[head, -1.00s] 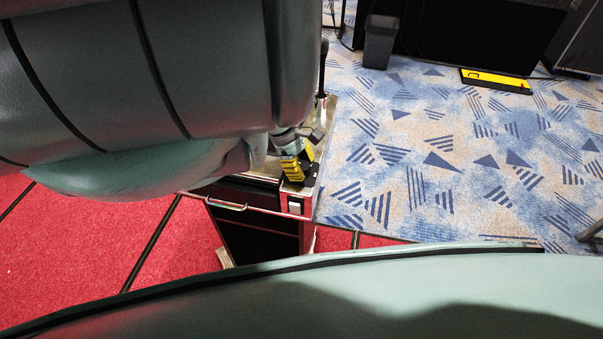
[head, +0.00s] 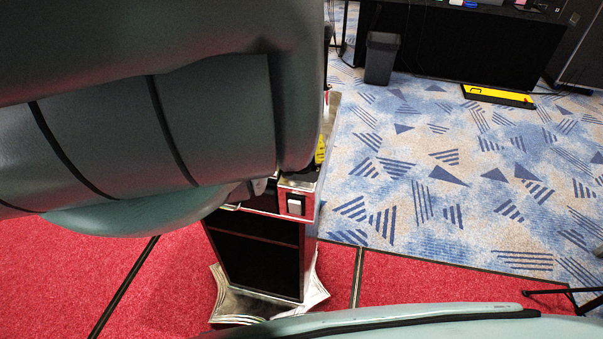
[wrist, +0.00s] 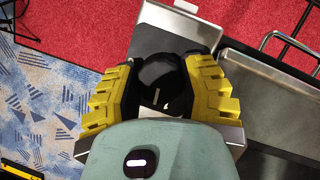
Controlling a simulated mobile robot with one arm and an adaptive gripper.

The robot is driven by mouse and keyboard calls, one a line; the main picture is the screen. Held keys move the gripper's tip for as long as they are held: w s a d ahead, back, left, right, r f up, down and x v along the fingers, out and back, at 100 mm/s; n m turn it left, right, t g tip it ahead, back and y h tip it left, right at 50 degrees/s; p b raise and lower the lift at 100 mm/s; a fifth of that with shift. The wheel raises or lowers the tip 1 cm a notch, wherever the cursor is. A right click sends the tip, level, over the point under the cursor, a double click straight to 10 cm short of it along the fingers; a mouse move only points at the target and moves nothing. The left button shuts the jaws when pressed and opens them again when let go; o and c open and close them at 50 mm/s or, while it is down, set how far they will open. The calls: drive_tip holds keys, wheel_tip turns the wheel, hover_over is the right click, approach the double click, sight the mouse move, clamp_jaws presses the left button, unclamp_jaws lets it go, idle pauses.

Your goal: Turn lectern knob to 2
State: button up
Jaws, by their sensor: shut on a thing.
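The lectern (head: 311,229) stands on the red carpet in the head view, its top largely hidden behind my arm. In the wrist view the black round knob (wrist: 160,75) sits between the yellow-padded fingers of my gripper (wrist: 160,88). My gripper is shut on the knob, with a finger on each side of it. A short white mark shows on the knob's face. I cannot read any numbers around it. In the head view only a bit of yellow finger shows at the arm's edge, and the knob is hidden.
A black bin (head: 381,58) and a black desk (head: 470,45) stand at the back. A yellow case (head: 497,96) lies on the patterned carpet. Open floor lies right of the lectern.

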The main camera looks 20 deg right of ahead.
drive_tip(key=m+b, duration=0.1)
drive_tip(key=m+y+b, duration=0.1)
drive_tip(key=m, duration=0.1)
drive_tip(key=shift+w+f+m, duration=0.1)
drive_tip(key=shift+f+m, duration=0.1)
drive_tip(key=shift+m, duration=0.1)
drive_tip(key=shift+r+m+t+y+b, duration=0.1)
drive_tip(key=shift+m+t+y+b, duration=0.5)
drive_tip(key=shift+m, duration=1.1)
drive_tip(key=o, duration=1.2)
drive_tip(key=shift+d+r, duration=0.1)
drive_tip(key=shift+r, duration=0.4)
drive_tip(key=shift+d+v, duration=0.15)
drive_tip(key=shift+v, duration=1.6)
drive_tip(key=shift+d+v, duration=0.15)
drive_tip(key=shift+v, duration=1.65)
